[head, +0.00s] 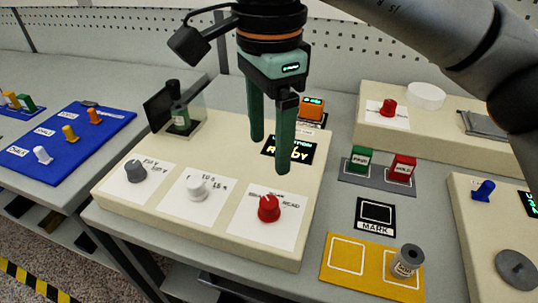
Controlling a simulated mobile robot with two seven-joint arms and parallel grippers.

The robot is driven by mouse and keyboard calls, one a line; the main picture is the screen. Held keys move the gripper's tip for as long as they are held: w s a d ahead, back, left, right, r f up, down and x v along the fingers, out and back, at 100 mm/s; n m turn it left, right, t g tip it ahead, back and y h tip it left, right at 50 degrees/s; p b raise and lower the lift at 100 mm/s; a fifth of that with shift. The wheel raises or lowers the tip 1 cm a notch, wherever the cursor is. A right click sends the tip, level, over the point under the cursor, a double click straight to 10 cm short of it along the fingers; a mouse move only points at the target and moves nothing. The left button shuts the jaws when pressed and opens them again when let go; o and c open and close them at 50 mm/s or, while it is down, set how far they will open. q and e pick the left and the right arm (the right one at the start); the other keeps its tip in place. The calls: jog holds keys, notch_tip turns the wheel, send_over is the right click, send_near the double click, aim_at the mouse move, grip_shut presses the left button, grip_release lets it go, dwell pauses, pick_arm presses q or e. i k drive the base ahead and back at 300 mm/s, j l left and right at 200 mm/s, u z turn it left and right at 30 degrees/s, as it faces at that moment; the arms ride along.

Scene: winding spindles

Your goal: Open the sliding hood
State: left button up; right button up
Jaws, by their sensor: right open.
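A see-through hood (196,109) with a dark side panel (158,109) stands at the back left of the cream console (205,240). A dark green, bottle-shaped spindle (179,112) shows inside or behind its clear wall; I cannot tell how far the hood is open. My right gripper (270,156) points down over the console, to the right of the hood and apart from it. Its two green fingers are spread with nothing between them. One finger partly covers a small lit display (300,150). My left gripper is not in view.
Grey, white and red knobs (269,208) line the console's front. To the right are a green block (360,158) and red block (401,168), a black mark pad (376,214), and a yellow tray (345,273) with a spool (407,261). A blue board (68,140) lies left.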

aim_at(173, 86)
jog(key=k, duration=1)
